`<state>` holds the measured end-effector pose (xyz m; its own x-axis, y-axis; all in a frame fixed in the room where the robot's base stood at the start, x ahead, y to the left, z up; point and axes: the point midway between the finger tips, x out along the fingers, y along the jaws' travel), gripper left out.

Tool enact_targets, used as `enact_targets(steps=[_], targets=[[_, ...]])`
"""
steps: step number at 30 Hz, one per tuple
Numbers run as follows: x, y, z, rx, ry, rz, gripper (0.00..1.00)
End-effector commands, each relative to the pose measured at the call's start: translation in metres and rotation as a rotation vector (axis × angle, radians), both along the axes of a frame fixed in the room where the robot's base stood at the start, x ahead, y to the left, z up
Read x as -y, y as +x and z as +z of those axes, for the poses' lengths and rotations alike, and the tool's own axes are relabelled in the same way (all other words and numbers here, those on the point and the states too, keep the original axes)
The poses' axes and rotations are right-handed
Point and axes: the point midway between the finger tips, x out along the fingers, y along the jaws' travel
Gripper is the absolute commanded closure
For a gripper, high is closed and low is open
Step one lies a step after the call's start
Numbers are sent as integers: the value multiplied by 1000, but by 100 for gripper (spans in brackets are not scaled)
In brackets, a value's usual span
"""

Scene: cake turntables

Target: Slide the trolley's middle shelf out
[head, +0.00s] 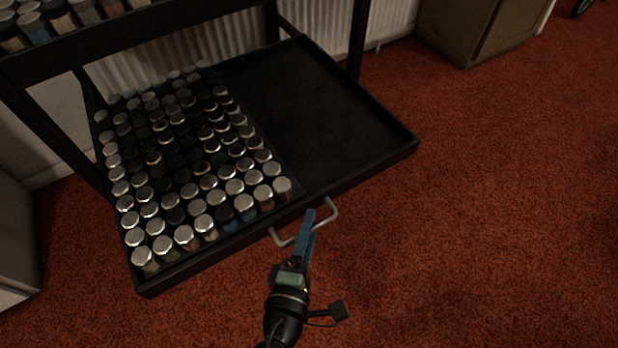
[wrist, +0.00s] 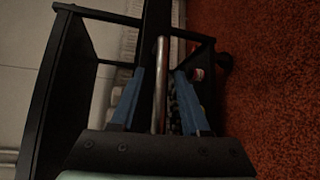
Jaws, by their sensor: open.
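The trolley's shelf (head: 345,178) is a black tray with a raised rim. Its front part appears to stand out past the trolley's front posts. Many small silver-lidded jars (head: 205,223) fill its left half, and its right half is bare. A grey metal bar handle (head: 331,211) is fixed to its front edge. My gripper (head: 309,214), with blue fingers, is at this handle. In the wrist view the handle (wrist: 160,85) runs between the two fingers of my gripper (wrist: 160,72), with gaps on both sides. The gripper is open around the handle, not closed on it.
An upper shelf (head: 135,32) of the trolley holds more jars at the top left. A radiator (head: 185,52) is behind the trolley. A brown cabinet (head: 475,30) stands at the back right. The red carpet (head: 500,220) in front and to the right is clear.

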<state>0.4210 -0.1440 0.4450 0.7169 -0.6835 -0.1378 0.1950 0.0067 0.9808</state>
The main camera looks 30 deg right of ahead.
Motion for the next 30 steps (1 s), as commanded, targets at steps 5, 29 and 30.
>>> enact_targets(steps=[5, 29, 30], targets=[[-3, -2, 1, -1, 0, 1, 54], [-88, -92, 18, -1, 0, 2, 54], [-89, -93, 18, -1, -1, 1, 54]])
